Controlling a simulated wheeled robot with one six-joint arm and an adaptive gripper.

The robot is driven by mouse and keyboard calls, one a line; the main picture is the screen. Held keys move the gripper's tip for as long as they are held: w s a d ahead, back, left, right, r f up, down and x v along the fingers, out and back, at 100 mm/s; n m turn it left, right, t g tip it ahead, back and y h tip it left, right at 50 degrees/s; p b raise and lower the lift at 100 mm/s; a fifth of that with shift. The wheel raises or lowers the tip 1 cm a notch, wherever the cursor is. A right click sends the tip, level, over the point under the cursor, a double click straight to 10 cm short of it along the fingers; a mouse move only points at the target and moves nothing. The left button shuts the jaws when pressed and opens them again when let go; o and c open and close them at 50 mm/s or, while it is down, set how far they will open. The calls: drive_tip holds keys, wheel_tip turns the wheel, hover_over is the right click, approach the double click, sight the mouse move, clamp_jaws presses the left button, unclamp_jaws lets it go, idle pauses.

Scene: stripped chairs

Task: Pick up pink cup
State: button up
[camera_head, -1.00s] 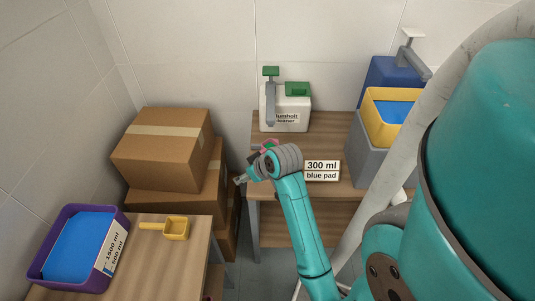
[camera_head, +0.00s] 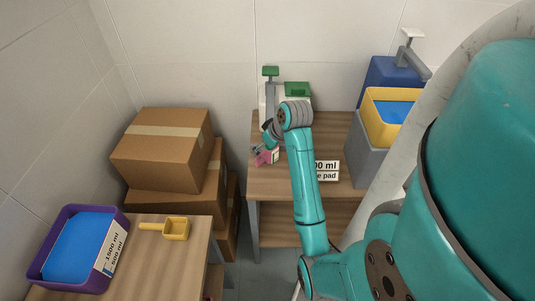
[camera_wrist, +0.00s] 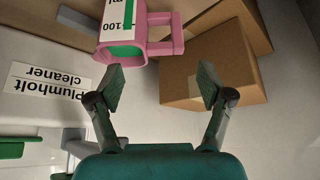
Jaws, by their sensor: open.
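The pink cup (camera_wrist: 110,48) shows in the wrist view at the top, left of centre, with a handle on its right side and a white label reading 100; green shows inside its mouth. In the head view the pink cup (camera_head: 268,157) stands near the left edge of the back table, partly hidden by my gripper (camera_head: 260,144). In the wrist view my gripper (camera_wrist: 158,88) is open with nothing between its fingers. The cup lies beyond the fingertips, up and to the left, with its lower edge near the left fingertip; whether they touch I cannot tell.
The cleaner dispenser (camera_head: 297,91) stands behind my arm on the back table (camera_head: 337,130). A yellow tub (camera_head: 376,124) is to its right. Cardboard boxes (camera_head: 163,160) are stacked left of the table. A purple tub (camera_head: 38,272) and yellow scoop (camera_head: 176,229) sit on the front-left table.

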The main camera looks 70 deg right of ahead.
drive_tip(key=f, duration=0.2)
drive_tip(key=w+f, duration=0.1)
drive_tip(key=f, duration=0.1)
drive_tip(key=shift+w, duration=0.15)
drive_tip(key=shift+w+d+f, duration=0.15)
drive_tip(key=shift+w+f, duration=0.2)
drive_tip(key=shift+f, duration=0.15)
drive_tip(key=c, duration=1.5)
drive_tip(key=shift+r, duration=0.25)
drive_tip(key=shift+r, duration=1.6)
drive_tip(key=s+a, duration=0.3)
drive_tip(key=a, duration=0.5)
drive_tip(key=s+a, duration=0.3)
drive_tip(key=a, duration=0.5)
drive_tip(key=shift+s+a, duration=0.15)
drive_tip(key=shift+s, duration=0.25)
drive_tip(key=shift+s+a, duration=0.1)
drive_tip(key=shift+a, duration=0.05)
